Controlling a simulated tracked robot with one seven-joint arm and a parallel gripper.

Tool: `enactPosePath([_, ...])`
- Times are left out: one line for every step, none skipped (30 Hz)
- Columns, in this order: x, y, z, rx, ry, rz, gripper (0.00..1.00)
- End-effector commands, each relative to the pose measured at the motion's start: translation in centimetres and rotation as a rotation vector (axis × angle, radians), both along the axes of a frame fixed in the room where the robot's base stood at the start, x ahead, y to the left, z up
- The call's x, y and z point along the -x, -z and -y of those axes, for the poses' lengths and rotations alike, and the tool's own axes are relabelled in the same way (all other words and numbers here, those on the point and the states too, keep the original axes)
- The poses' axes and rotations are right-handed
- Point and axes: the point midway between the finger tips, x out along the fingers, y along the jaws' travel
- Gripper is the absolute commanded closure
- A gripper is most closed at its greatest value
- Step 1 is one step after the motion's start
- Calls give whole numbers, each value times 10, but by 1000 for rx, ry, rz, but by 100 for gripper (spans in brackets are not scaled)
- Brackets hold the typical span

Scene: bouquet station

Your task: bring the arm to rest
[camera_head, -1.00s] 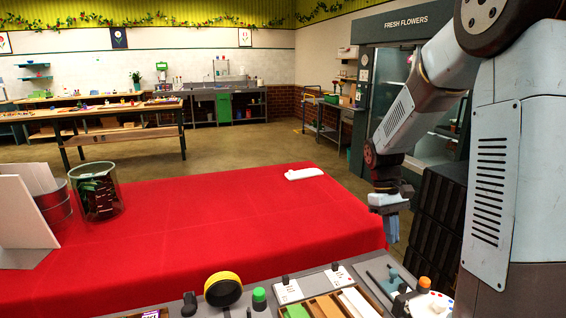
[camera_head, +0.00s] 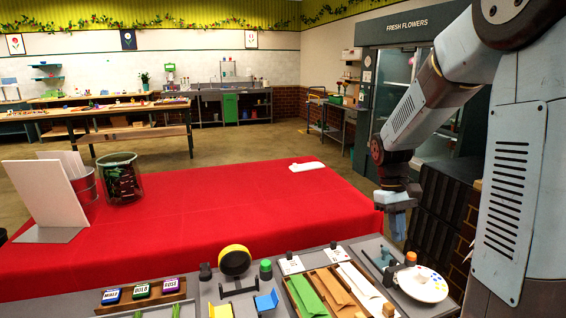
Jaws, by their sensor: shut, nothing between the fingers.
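My arm comes in from the upper right and hangs down at the right side of the view. My gripper (camera_head: 397,222) is at its lower end, pointing down beside the right edge of the red-covered table (camera_head: 210,225). The gripper is shut and empty. Its fingertips are small in the picture and seem apart from anything around them.
The front bench holds stamps (camera_head: 142,291), a tape roll (camera_head: 234,260) and a palette (camera_head: 422,284). Black crates (camera_head: 437,222) stand behind my gripper.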

Motion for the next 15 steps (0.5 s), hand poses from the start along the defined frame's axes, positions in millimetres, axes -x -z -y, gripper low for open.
enactPosePath([3, -5, -1, 2, 4, 14, 100])
enactPosePath([4, -7, -2, 2, 6, 24, 100])
enactPosePath([6, -10, -3, 3, 10, 33, 100])
enactPosePath([7, -13, -3, 3, 13, 43, 100])
enactPosePath([9, -16, -4, 4, 15, 53, 100])
enactPosePath([11, -19, -5, 5, 19, 68, 100])
enactPosePath([13, -22, -6, 5, 23, 77, 100])
enactPosePath([15, -26, -7, 6, 26, 90, 100])
enactPosePath([18, -30, -8, 7, 32, 106, 100])
enactPosePath([21, -34, -9, 8, 37, 121, 100])
enactPosePath([24, -38, -10, 8, 41, 136, 100])
enactPosePath([28, -45, -12, 8, 48, 161, 100])
enactPosePath([32, -49, -13, 8, 54, 181, 100])
enactPosePath([36, -54, -15, 7, 60, 200, 100])
enactPosePath([41, -60, -17, 7, 70, 226, 100])
